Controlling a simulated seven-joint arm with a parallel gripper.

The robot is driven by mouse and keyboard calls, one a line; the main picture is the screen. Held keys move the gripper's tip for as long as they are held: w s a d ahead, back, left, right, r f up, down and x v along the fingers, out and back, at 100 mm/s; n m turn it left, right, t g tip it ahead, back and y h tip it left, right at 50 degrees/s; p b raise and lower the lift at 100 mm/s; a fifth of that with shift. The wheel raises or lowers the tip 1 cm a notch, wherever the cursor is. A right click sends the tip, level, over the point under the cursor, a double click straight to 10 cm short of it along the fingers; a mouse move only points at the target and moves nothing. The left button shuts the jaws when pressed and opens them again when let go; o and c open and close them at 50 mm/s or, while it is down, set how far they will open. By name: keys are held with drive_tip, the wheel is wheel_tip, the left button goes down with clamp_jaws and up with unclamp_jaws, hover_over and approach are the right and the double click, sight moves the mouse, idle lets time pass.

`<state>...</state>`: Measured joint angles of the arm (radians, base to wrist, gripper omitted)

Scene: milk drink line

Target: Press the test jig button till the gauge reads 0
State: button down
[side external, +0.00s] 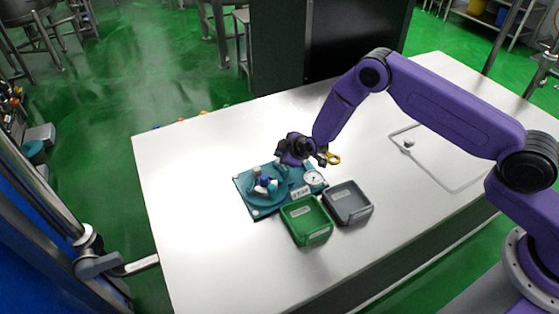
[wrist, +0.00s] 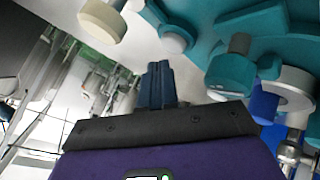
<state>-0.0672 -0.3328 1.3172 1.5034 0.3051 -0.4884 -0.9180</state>
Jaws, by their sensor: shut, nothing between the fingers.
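The test jig is a teal plate (side external: 244,185) with raised teal, white and blue parts, lying flat on the white table. Its round white gauge (side external: 314,178) is at the plate's right end, and its needle is too small to read. In the wrist view, teal jig parts (wrist: 280,45), a pale round knob (wrist: 103,18) and a blue part (wrist: 264,103) fill the top and right. I cannot tell which part is the button. My gripper (wrist: 158,72) is shut and empty. In the side view it hangs near the jig's back edge, and contact cannot be told.
A green tray (side external: 307,233) and a grey tray (side external: 349,212) stand right in front of the jig. A yellow ring-shaped item (side external: 334,158) lies behind the gauge. A thin outlined panel with a small knob (side external: 409,144) is at the right. The table's left side is clear.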

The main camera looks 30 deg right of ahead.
drive_tip(key=shift+f, duration=0.15)
idle(0.3)
drive_tip(key=shift+f, duration=0.3)
drive_tip(key=shift+s+f, duration=0.15)
drive_tip(key=shift+f, duration=0.55)
idle(0.9)
drive_tip(key=shift+r, duration=0.3)
idle(0.4)
drive_tip(key=shift+r, duration=0.65)
drive_tip(key=shift+r, duration=2.4)
